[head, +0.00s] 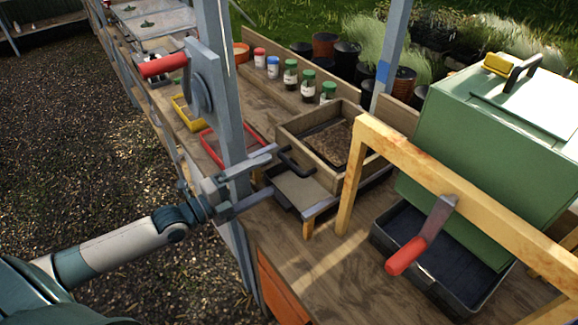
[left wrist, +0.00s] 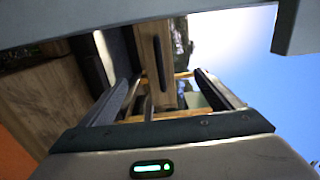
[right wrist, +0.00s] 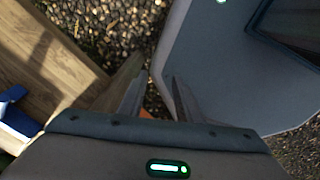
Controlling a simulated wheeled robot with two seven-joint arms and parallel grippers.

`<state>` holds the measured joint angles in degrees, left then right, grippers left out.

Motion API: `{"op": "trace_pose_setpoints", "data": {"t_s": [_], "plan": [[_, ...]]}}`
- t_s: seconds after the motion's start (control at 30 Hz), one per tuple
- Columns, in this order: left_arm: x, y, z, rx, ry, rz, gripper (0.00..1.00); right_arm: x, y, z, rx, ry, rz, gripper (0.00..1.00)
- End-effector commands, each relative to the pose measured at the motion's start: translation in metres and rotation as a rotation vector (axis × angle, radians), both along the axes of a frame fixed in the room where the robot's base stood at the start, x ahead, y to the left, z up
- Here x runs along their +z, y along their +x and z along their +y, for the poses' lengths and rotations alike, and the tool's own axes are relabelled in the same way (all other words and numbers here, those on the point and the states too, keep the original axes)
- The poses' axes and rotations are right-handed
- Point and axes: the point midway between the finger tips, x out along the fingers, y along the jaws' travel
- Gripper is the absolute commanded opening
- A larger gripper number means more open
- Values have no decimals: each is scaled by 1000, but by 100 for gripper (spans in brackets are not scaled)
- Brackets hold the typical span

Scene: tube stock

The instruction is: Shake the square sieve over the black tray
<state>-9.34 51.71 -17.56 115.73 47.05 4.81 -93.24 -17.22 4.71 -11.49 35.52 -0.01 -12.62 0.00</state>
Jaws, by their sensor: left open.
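The square sieve (head: 283,128) is a wooden-framed box with brown material inside and a black handle (head: 297,163) on its near-left wall. The handle also shows as a dark bar in the left wrist view (left wrist: 158,62). My left gripper (head: 268,177) is open and empty, just left of the handle, with its fingers pointing towards it. A black tray (head: 385,238) stands on the bench to the right, partly hidden by the green box and a wooden frame. My right gripper (right wrist: 154,75) shows only in its wrist view, its fingers apart with nothing between them.
A grey post (head: 222,90) rises beside my left gripper. A wooden frame (head: 420,165) with a red-handled trowel (head: 420,245) stands before the green box (head: 480,140). Several lidded jars (head: 290,75) line the back. Red (head: 208,150) and yellow trays (head: 183,112) lie left.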

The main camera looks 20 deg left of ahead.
Motion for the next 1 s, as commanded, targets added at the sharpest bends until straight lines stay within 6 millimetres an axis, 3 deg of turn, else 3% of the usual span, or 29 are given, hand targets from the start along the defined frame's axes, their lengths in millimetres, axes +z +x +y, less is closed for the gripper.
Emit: {"op": "trace_pose_setpoints", "data": {"t_s": [0.7,1.0], "plan": [[1,62,-36,-1,-1,-3,86,-8,1,2,-2,2,-2,31],[0,76,-45,0,-1,-1,86,-11,1,5,-3,6,-1,31]]}}
